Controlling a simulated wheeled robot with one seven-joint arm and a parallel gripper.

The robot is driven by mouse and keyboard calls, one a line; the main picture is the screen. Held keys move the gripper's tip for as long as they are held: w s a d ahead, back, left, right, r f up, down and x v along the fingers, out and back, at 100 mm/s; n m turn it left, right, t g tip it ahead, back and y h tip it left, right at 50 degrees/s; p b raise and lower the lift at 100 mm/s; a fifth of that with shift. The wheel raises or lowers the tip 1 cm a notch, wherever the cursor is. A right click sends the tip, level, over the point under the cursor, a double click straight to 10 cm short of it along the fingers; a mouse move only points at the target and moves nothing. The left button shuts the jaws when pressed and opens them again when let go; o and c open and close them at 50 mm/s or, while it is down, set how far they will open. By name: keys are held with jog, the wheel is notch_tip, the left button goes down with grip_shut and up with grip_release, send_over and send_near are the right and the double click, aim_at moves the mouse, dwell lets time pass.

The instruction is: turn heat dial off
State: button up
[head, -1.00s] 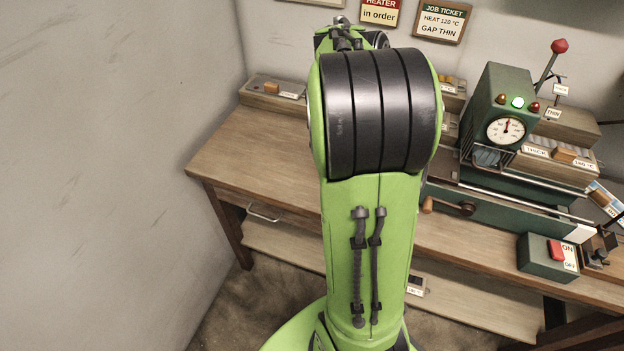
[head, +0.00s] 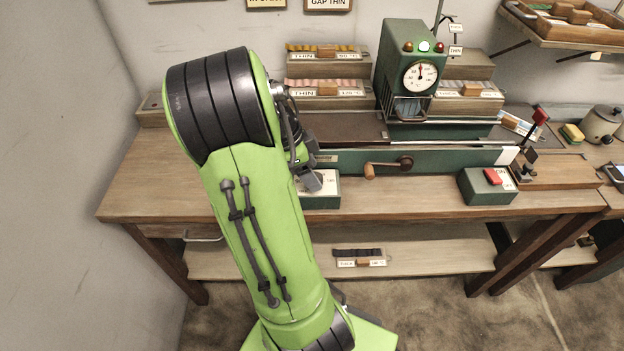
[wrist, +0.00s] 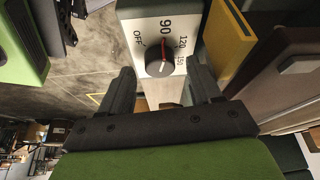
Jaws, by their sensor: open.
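The heat dial (wrist: 160,60) is a dark round knob on a white plate (wrist: 187,22) marked OFF, 90, 120 and 150 in the wrist view. Its red pointer line is turned toward the 90. My gripper (wrist: 160,70) is open, with one finger on each side of the dial. Whether the fingers touch it cannot be told. In the head view the dial's green box (head: 322,201) with its white top sits at the bench's front, left of the crank. My gripper (head: 312,181) is over it there, and my arm hides part of the box.
The green machine (head: 405,62) has a round gauge (head: 420,77) and a lit lamp. A crank with a wooden handle (head: 388,167) projects in front of it. A switch box (head: 487,186) with a red rocker stands to the right. The bench's left front is bare.

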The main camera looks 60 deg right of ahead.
jog(key=shift+x, duration=0.75)
jog(key=shift+c, duration=0.4)
jog(key=c, duration=0.9)
jog(key=shift+c, duration=0.2)
jog(key=shift+n, duration=0.4)
jog(key=n+h+b, duration=0.1)
jog(key=n, duration=0.1)
jog(key=n+t+b, duration=0.1)
jog(key=n, duration=0.2)
jog(key=shift+s+t+h, duration=0.1)
jog(key=shift+t+h, duration=0.2)
jog(key=shift+h, duration=0.1)
jog(key=n+t+b, duration=0.1)
jog(key=n, duration=0.2)
jog(key=n+t, duration=0.1)
jog(key=n, duration=0.2)
jog(key=shift+s+a+b, duration=0.1)
jog(key=shift+s+b, duration=0.05)
jog(key=shift+b, duration=0.25)
